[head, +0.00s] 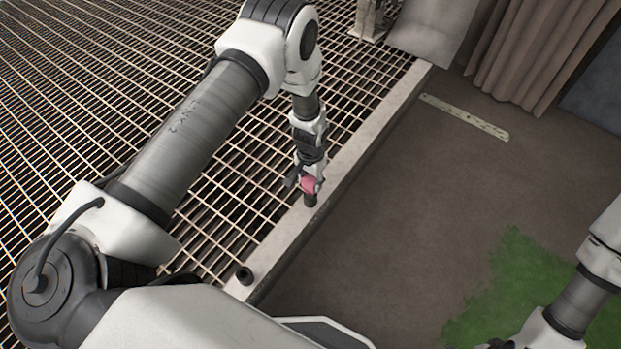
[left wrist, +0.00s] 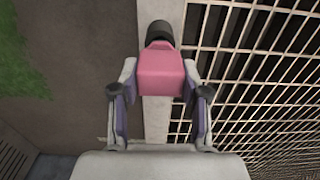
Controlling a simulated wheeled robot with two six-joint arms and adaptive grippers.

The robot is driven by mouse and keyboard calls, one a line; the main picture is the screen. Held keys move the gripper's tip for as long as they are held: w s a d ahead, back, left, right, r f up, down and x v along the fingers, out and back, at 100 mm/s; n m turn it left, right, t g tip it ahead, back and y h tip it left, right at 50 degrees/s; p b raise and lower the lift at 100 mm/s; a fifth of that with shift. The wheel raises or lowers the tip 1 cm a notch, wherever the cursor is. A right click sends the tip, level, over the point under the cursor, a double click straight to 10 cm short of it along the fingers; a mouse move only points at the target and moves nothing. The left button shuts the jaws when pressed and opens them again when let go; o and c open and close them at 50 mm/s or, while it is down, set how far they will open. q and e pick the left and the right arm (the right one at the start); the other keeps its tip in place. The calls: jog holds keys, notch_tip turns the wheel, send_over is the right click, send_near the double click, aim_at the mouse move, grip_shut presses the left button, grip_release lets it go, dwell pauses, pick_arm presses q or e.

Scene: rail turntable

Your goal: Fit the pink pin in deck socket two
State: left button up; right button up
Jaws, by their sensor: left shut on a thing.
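The pink pin (head: 310,184) is held between the fingers of my left gripper (head: 308,178), over the pale deck beam (head: 345,163). In the left wrist view the pink block (left wrist: 160,72) sits between the two fingers of the left gripper (left wrist: 160,92). A dark round piece (left wrist: 159,33) lies just beyond its far end, and shows below the pin in the head view (head: 310,200). I cannot tell whether it is a socket or part of the pin, or whether the pin is seated. A dark, open-topped socket (head: 244,275) stands nearer on the beam. My right gripper's fingers are out of frame.
An open metal grating (head: 110,70) lies left of the beam. Brown floor (head: 400,200) with a green patch (head: 515,280) and a pale strip (head: 465,117) lies to the right. A curtain (head: 540,50) hangs at the back right.

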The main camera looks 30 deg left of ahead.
pick_arm(q)
jog(key=shift+f+b, duration=1)
jog(key=shift+f, duration=0.4)
jog(key=o, duration=1.4)
jog(key=shift+c, duration=0.2)
jog(key=shift+r, duration=0.1)
notch_tip(320, 180, up, 12)
jog(key=shift+f, duration=0.1)
